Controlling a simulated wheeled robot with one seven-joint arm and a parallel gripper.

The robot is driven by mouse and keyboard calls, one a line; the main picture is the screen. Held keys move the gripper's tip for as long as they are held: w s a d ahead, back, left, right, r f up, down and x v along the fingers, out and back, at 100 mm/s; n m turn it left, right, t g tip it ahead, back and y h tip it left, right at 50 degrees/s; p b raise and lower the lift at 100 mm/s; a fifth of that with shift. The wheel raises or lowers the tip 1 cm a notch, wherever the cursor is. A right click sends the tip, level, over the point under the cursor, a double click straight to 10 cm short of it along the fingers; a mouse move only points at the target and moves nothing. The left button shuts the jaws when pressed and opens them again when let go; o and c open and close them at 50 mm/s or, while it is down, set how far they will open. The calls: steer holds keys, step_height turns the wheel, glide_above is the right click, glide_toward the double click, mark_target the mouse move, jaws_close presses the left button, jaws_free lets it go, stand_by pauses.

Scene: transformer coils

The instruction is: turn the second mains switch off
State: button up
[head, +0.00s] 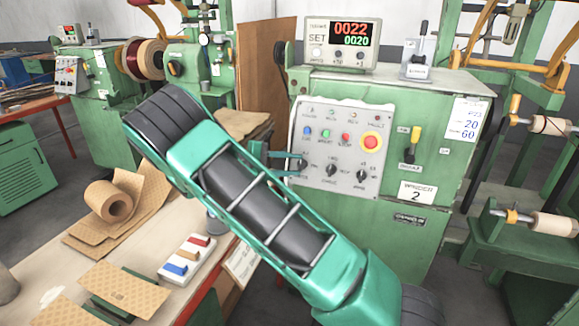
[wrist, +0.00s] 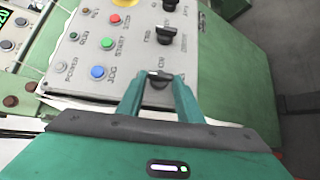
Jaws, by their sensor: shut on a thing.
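The green machine (head: 425,95) marked "Winder 2" carries a grey control panel (head: 335,125) with three black rotary knobs in its lower row. My gripper (head: 297,164) reaches the lower-left knob from the left. In the wrist view my gripper (wrist: 160,85) has its two fingers on either side of that black knob (wrist: 158,77), shut on it. An "ON" mark shows beside the knob; the fingers partly hide its other markings. I take this knob as the mains switch. Its exact turn angle is hard to read.
The middle knob (head: 331,170) and right knob (head: 361,177) are close by. A red emergency button (head: 371,141) and a yellow-tipped lever (head: 413,142) are further right. A bench (head: 60,275) with cardboard and a paper roll (head: 108,201) stands at left.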

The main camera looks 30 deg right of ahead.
steer(key=shift+w+a+f, duration=0.1)
steer(key=shift+a, duration=0.05)
steer(key=o, duration=1.1)
steer(key=v, duration=1)
steer(key=shift+w+a, duration=0.15)
steer(key=shift+a, duration=0.25)
